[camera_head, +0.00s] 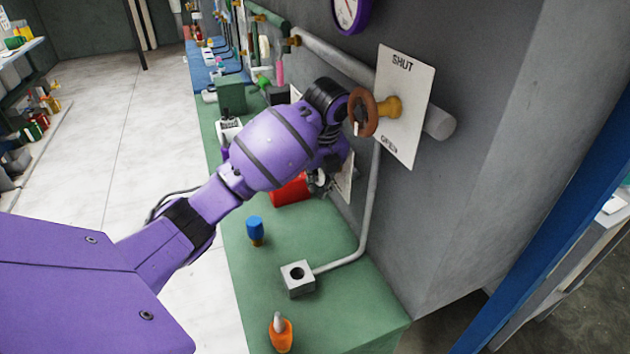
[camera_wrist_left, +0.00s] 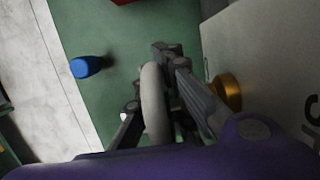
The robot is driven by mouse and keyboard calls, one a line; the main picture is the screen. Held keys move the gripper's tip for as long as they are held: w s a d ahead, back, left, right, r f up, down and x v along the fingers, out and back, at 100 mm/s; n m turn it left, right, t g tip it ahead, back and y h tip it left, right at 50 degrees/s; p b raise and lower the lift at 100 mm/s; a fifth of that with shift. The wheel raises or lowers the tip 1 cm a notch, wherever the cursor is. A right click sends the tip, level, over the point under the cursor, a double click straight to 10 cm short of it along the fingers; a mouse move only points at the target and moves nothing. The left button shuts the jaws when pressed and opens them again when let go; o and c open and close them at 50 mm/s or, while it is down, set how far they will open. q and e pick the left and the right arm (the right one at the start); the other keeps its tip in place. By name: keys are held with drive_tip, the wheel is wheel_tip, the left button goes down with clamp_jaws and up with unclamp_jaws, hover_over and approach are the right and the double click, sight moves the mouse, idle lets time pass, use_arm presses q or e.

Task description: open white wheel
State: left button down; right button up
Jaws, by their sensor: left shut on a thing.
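The white wheel (camera_wrist_left: 153,100) shows in the left wrist view as a pale rim seen nearly edge-on. It stands in front of a pale plate (camera_wrist_left: 270,50), with a brass fitting (camera_wrist_left: 228,92) to its right. My left gripper (camera_wrist_left: 160,75) is shut on the rim, with its dark fingers on either side. In the head view my left gripper (camera_head: 319,182) is low against the wall, and my purple forearm hides most of it and of the wheel. My right gripper is not in view.
A brown wheel (camera_head: 364,112) on a brass stem stands before a SHUT/OPEN plate (camera_head: 407,105), close beside my left wrist.

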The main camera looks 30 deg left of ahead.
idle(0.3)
use_arm(q)
drive_tip(key=c, duration=1.8)
unclamp_jaws()
drive_tip(key=v, duration=1.2)
drive_tip(key=shift+d, duration=0.1)
drive_tip(key=shift+f, duration=0.1)
